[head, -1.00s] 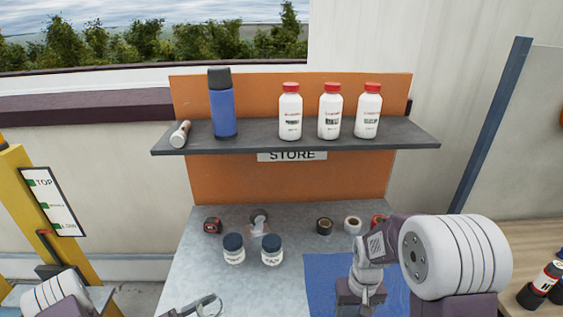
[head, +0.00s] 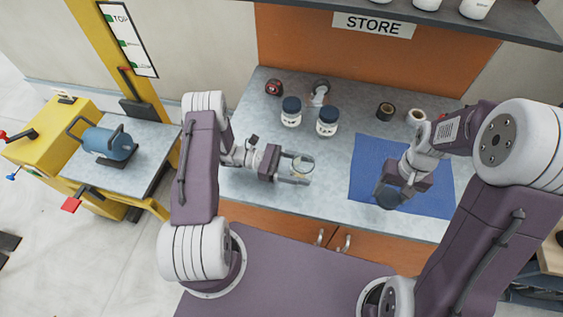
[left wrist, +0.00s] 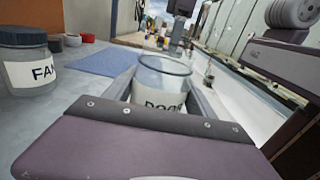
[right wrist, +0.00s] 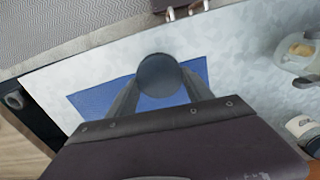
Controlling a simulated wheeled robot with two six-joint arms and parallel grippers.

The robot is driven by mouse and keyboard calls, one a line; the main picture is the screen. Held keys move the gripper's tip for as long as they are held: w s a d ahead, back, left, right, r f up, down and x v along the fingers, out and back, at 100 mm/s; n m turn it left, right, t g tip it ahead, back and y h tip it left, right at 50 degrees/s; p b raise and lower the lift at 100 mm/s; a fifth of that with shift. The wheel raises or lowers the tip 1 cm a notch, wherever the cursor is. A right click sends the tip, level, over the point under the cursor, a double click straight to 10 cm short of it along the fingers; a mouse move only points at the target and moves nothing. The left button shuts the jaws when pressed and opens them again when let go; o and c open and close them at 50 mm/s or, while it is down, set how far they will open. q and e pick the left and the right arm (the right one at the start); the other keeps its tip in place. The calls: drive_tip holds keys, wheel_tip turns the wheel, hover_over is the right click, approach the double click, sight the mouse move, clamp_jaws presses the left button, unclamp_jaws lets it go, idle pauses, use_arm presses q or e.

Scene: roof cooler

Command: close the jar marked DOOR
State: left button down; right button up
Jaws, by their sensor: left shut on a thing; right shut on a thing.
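The jar marked DOOR (left wrist: 163,88) is clear with a white label and has no lid on its rim. My left gripper (head: 293,170) is shut around it, upright over the near part of the bench; the jar (head: 303,163) also shows in the head view. My right gripper (head: 394,192) is shut on a dark round lid (right wrist: 160,75), which it holds over the blue mat (head: 365,165). The lid (head: 388,198) is to the right of the jar and apart from it. Whether the jar touches the bench is hard to tell.
Two dark-lidded jars (head: 291,112) (head: 327,120) stand behind the DOOR jar; one reads FAN in the left wrist view (left wrist: 30,72). A tape measure (head: 273,88) and tape rolls (head: 385,110) lie farther back. A shelf (head: 440,20) overhangs the bench.

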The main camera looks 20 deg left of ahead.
use_arm(q)
drive_tip(key=shift+w+d+f+m+g, duration=0.15)
drive_tip(key=shift+d+m+g, duration=0.55)
drive_tip(key=shift+d+g, duration=0.65)
use_arm(e)
drive_tip(key=shift+s, duration=0.1)
